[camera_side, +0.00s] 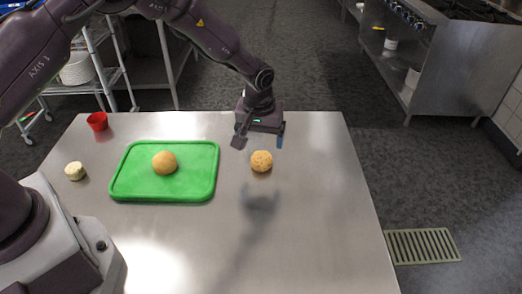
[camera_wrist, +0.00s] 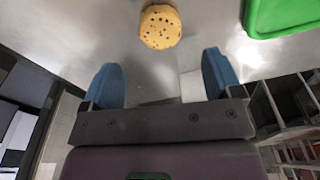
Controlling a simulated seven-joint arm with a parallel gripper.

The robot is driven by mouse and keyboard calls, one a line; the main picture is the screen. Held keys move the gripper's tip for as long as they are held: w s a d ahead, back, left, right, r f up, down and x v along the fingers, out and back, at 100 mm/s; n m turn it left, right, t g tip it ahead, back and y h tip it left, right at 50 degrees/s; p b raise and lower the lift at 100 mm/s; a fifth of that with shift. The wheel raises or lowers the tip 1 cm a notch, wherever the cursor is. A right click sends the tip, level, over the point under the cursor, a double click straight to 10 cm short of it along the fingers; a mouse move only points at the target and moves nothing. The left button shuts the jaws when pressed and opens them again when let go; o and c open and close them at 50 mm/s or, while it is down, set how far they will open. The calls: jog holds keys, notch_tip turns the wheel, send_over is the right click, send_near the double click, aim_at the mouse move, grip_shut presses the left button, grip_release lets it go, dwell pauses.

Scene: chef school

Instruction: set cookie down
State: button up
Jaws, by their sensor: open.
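The cookie (camera_side: 261,161) is round and tan with dark chips. It lies on the metal table, right of the green tray, and also shows at the top of the wrist view (camera_wrist: 160,27). My gripper (camera_side: 259,140) is open above the table, beside the cookie in the side view. In the wrist view its blue fingertips (camera_wrist: 160,82) stand wide apart with nothing between them, and the cookie lies beyond them. The cookie is apart from both fingers.
A green tray (camera_side: 122,184) with a round tan bun (camera_side: 164,163) on it lies left of the cookie. A red cup (camera_side: 98,122) and a small pale round item (camera_side: 75,171) stand at the left. The table's right side (camera_side: 335,200) is clear.

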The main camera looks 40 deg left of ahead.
jog(key=shift+s+d+r, duration=0.1)
jog(key=shift+s+r, duration=0.05)
jog(key=shift+r, duration=1)
jog(key=shift+s+r, duration=0.1)
jog(key=shift+r, duration=1)
notch_tip(320, 180, up, 10)
jog(key=r+m+t, duration=0.1)
send_over(260, 161)
jog(key=s+a, duration=0.2)
jog(key=s, duration=0.2)
jog(key=s+a+r+m+t+h, duration=0.1)
jog(key=s+a+r+m, duration=0.1)
jog(key=s+r, duration=0.6)
jog(key=s+a+r+m+t, duration=0.1)
jog(key=s, duration=0.7)
jog(key=s+a+r+m+t, duration=0.1)
jog(key=s+r+m, duration=0.1)
jog(key=s, duration=0.6)
jog(key=shift+s+a+r+m, duration=0.25)
jog(key=shift+s+m, duration=0.05)
